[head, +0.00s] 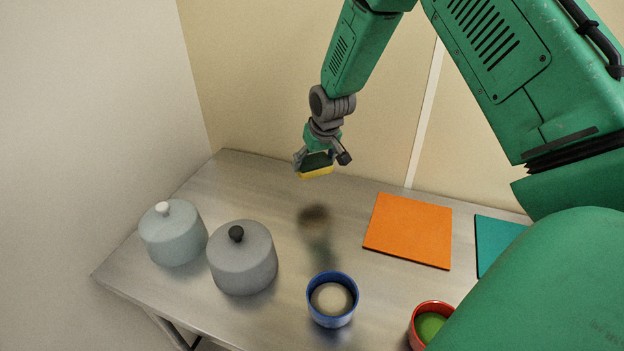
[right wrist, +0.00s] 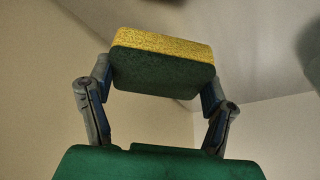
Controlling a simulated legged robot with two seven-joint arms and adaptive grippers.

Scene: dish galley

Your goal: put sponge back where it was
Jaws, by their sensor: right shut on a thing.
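The sponge (head: 317,172) is yellow on one side and dark green on the other. My right gripper (head: 322,160) is shut on it and holds it in the air above the back part of the metal table (head: 225,200). In the right wrist view the sponge (right wrist: 163,65) sits between the two fingers of the right gripper (right wrist: 160,80), one at each end. A blurred dark reflection shows on the table below the sponge. My left gripper is not in view.
A pale blue lidded pot (head: 172,238) and a grey lidded pot (head: 243,265) stand at the left. A blue cup (head: 331,318) and a red cup (head: 415,328) stand at the front. An orange mat (head: 409,231) and a teal mat (head: 496,240) lie at the right. The back left is clear.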

